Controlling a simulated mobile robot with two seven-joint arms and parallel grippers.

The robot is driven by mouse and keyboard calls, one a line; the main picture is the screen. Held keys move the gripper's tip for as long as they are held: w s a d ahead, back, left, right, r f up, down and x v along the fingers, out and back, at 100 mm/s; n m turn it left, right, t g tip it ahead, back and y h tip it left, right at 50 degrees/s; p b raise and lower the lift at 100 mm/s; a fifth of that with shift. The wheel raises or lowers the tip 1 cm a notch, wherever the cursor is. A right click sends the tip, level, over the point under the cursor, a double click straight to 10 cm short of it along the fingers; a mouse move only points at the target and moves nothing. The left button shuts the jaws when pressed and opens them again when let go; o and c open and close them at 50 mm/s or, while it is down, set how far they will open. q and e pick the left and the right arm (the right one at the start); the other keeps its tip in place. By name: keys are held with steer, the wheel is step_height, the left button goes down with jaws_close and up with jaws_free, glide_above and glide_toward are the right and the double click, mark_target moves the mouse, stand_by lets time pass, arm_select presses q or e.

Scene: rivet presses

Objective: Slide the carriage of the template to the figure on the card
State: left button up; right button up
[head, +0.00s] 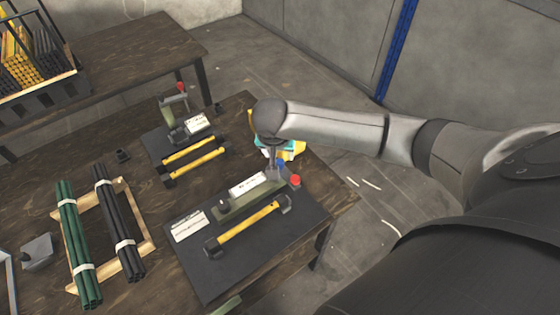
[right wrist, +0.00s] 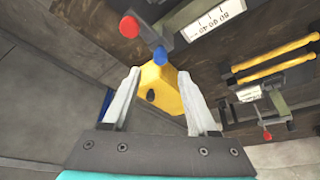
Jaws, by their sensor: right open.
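The near template (head: 262,193) is a green bar with a white scale strip (head: 248,184), lying on a dark mat (head: 205,275). At its right end are a red knob (head: 295,181) and a blue knob (head: 281,163); in the right wrist view the blue knob (right wrist: 160,55) sits just beyond my fingertips. I cannot tell which part is the carriage. A white card (head: 190,226) lies on the mat's left; its figure is too small to read. My right gripper (head: 273,172) is over the template's right end, open and empty. My left gripper is not in view.
A yellow bar with black ends (head: 248,226) lies in front of the template. A second template set (head: 190,138) is farther back. Green rods (head: 78,240) and black rods (head: 118,220) rest on a wooden rack at left.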

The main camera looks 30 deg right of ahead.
mark_target(281, 161)
steer(key=b+x, duration=0.1)
steer(key=x, duration=0.5)
steer(key=shift+c, duration=0.3)
jaws_close()
stand_by(1.1)
